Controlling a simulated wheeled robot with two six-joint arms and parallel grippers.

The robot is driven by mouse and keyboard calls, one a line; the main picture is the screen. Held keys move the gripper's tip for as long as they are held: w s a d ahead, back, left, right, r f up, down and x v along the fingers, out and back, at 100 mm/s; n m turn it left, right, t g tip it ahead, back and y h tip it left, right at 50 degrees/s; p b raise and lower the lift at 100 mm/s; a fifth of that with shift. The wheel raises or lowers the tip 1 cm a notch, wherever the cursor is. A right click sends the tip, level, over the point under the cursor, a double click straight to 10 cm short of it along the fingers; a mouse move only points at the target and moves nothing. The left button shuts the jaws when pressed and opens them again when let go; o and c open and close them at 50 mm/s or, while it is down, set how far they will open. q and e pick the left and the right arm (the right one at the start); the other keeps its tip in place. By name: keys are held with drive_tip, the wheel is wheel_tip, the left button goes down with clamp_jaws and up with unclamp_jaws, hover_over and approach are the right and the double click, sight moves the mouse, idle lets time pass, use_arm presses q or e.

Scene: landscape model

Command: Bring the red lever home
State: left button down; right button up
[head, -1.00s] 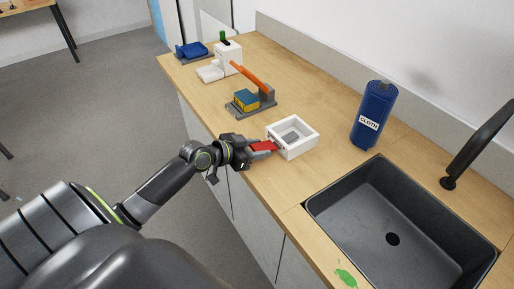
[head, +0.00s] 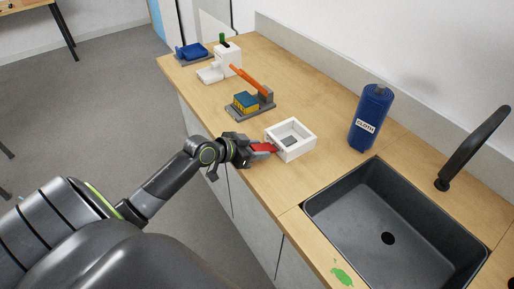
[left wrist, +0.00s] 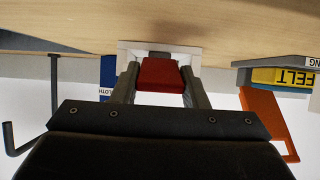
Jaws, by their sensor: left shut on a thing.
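The red lever (head: 263,147) sticks out of the near-left side of a small white open-topped box (head: 291,153) on the wooden counter. A grey piece lies inside the box. My left gripper (head: 252,150) is shut on the red lever. In the left wrist view the red lever (left wrist: 160,75) sits between the two fingers, with the white box (left wrist: 128,48) behind it. The box hides where the lever joins it. My right gripper is not in view.
A device with an orange arm (head: 249,82) and a yellow-and-blue block stands behind the box. A blue cloth roll (head: 371,118) and dark sink (head: 395,235) lie to the right.

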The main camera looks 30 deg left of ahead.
use_arm(q)
drive_tip(key=c, duration=0.8)
unclamp_jaws()
drive_tip(key=shift+c, duration=0.2)
drive_tip(key=p+v, duration=0.3)
drive_tip(key=v, duration=1.4)
drive_tip(key=shift+s+r, duration=0.15)
drive_tip(key=shift+s, duration=0.05)
